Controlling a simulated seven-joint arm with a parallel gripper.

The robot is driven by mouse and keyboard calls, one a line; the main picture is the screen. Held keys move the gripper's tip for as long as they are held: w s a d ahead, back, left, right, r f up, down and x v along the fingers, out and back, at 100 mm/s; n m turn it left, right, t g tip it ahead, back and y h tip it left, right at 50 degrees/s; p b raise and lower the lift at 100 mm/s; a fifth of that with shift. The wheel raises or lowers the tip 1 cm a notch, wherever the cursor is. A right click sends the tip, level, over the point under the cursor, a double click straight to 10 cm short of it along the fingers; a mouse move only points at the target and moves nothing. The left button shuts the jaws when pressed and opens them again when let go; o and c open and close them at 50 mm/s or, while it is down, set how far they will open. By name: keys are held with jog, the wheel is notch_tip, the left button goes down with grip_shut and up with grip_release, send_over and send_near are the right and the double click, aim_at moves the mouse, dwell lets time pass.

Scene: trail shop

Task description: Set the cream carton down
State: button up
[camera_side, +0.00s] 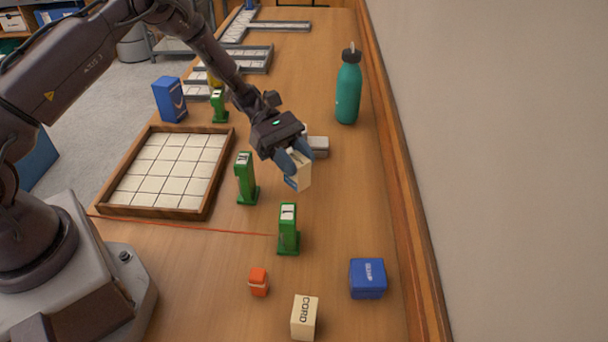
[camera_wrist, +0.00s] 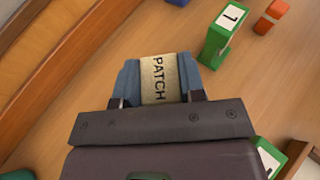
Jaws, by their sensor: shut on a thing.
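My gripper (camera_side: 293,165) is shut on the cream carton (camera_side: 301,179). In the side view it holds the carton, slightly tilted, over the right half of the table near two green numbered stands; I cannot tell the exact gap to the table top. In the wrist view the cream carton (camera_wrist: 158,80) sits between the two blue fingers of my gripper (camera_wrist: 158,82) and reads "PATCH". A second cream carton (camera_side: 304,317), marked "CORD", stands at the table's front.
Green stands (camera_side: 288,230) and (camera_side: 246,178) are left of the carton. A wooden tray (camera_side: 210,197) with a white grid lies left. A blue box (camera_side: 367,278), an orange block (camera_side: 259,281), a grey object (camera_side: 318,146) and a teal bottle (camera_side: 348,90) stand around. The wall is right.

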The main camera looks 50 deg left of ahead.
jog(key=shift+w+d+f, duration=0.1)
jog(key=shift+w+f, duration=0.7)
jog(key=shift+f, duration=0.15)
jog(key=shift+w+f, duration=0.1)
jog(key=shift+f, duration=1.55)
jog(key=o, duration=0.9)
jog(key=shift+f, duration=0.1)
